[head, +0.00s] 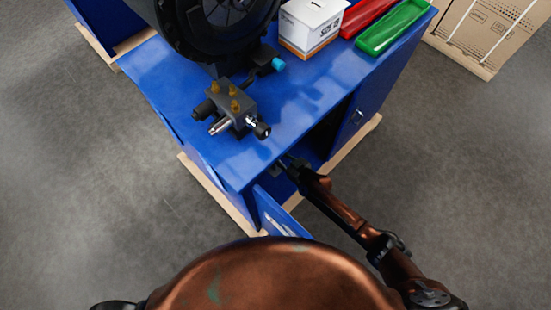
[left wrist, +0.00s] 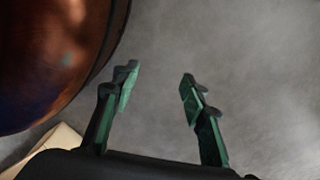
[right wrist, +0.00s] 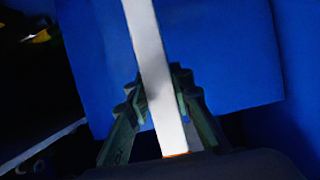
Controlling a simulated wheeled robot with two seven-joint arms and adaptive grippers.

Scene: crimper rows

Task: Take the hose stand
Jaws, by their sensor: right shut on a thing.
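My right gripper (right wrist: 160,85) is shut on a straight pale bar (right wrist: 147,45) that runs between its fingers, with a small orange edge at its near end. The bar may be the hose stand; I cannot tell for sure. In the head view the right gripper (head: 284,166) is low at the open front of the blue cabinet (head: 180,85), and the bar is not clear there. My left gripper (left wrist: 158,82) is open and empty above the grey floor.
An open blue cabinet door (head: 272,212) stands beside my right arm. On the cabinet top are a black round machine (head: 170,15), a grey block with brass fittings (head: 235,104), a white box (head: 312,22) and a green tray (head: 392,28). A cardboard box (head: 487,35) stands at the far right.

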